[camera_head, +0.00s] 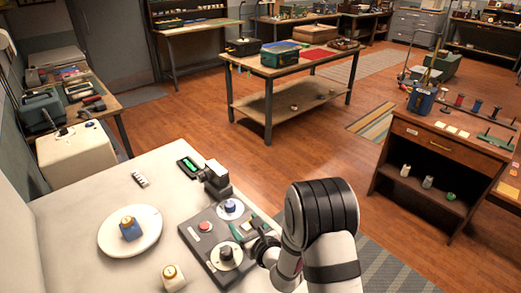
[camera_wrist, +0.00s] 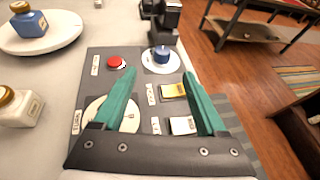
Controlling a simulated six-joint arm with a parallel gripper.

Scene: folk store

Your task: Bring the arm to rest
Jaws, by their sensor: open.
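My gripper (camera_wrist: 159,105) is open and empty, with its two green fingers apart above a grey control panel (camera_wrist: 140,62). In the head view my gripper (camera_head: 246,236) is over the right part of the same panel (camera_head: 190,236), partly hiding it. The panel carries a red button (camera_wrist: 115,62), a blue knob (camera_wrist: 162,54) on a white dial and a larger white dial (camera_wrist: 101,113) partly behind the left finger. Between the fingers are a yellow switch (camera_wrist: 174,90) and a white switch (camera_wrist: 183,125). Whether the fingers touch the panel cannot be told.
On the white table (camera_head: 75,215), left of the panel, are a white plate (camera_head: 146,244) bearing a blue bottle (camera_head: 130,229) and a white bottle (camera_head: 172,278). A black device (camera_head: 215,180) stands behind the panel. Open wooden floor (camera_head: 240,150) lies beyond the table.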

